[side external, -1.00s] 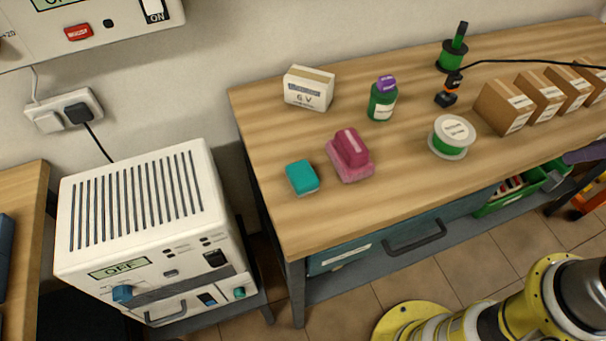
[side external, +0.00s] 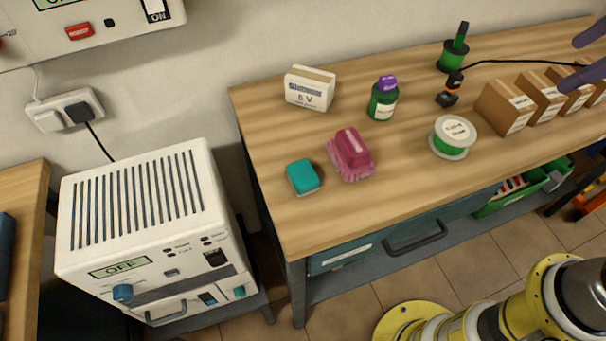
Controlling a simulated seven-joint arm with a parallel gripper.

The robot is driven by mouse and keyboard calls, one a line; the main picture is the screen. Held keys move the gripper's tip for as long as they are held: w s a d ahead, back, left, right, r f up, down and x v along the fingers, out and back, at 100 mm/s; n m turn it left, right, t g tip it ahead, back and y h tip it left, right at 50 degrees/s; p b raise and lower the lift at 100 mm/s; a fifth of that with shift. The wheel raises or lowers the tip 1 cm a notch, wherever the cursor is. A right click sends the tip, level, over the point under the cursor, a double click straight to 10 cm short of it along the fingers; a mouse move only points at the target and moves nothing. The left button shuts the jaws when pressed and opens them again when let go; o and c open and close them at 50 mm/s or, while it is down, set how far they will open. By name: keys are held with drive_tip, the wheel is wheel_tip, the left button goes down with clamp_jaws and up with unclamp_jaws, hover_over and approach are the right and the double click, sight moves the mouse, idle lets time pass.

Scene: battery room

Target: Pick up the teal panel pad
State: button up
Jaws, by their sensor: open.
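The teal panel pad (side external: 303,177) lies flat on the wooden bench top near its left front part. It is a small block with a teal top and a paler lower edge, and nothing touches it. My gripper (side external: 569,63) shows only as two purple fingers at the right edge, over the row of cartons. The fingers are spread apart with nothing seen between them. It is far to the right of the pad, and the rest of it is out of frame.
Behind are a white 6 V box (side external: 309,89) and a green bottle (side external: 382,101). A labelled spool (side external: 453,137) and brown cartons (side external: 506,108) stand farther right. The bench front-left is clear.

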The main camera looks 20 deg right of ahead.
drive_tip(key=w+a+r+n+g, duration=0.1)
drive_tip(key=w+a+r+n, duration=0.1)
drive_tip(key=w+a+n, duration=0.5)
drive_tip(key=n+g, duration=0.4)
drive_tip(key=n, duration=0.1)
hover_over(303, 172)
wheel_tip(303, 172, down, 17)
drive_tip(key=shift+h, duration=0.3)
wheel_tip(303, 172, down, 14)
drive_tip(key=shift+r, duration=0.1)
drive_tip(key=c, duration=1.2)
drive_tip(key=shift+c, duration=0.2)
